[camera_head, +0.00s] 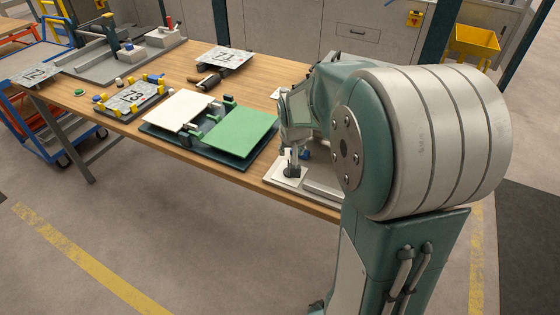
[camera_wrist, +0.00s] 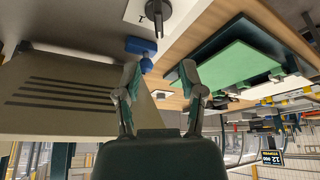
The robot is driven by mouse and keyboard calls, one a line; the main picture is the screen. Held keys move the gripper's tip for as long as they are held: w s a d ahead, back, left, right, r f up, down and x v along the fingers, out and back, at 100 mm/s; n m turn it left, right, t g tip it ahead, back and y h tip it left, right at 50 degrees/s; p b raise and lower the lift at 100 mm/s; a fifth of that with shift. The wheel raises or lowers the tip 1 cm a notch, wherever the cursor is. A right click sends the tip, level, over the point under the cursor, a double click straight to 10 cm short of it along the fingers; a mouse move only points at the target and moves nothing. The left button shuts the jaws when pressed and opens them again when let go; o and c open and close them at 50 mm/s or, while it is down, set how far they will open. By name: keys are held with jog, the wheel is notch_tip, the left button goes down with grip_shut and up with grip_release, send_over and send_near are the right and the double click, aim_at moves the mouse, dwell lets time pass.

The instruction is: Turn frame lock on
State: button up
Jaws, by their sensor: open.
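A white plate with a dark handle or knob (camera_wrist: 157,18) and a black mark like a "1" beside it shows at the top of the wrist view. It looks like the frame lock, but I read no label that names it, and its setting is unclear. In the head view the white plate (camera_head: 281,181) lies at the table's front edge, partly hidden by my arm. A blue part (camera_wrist: 139,46) is close to it.
A green panel (camera_head: 236,130) and a cream panel (camera_head: 178,110) lie on a dark base left of my arm. A grey slotted housing (camera_wrist: 60,90) fills the left of the wrist view. A plate with yellow clamps (camera_head: 132,97) stands farther left on the wooden table.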

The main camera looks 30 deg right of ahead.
jog(key=x, duration=1)
jog(key=shift+f, duration=0.2)
grip_shut()
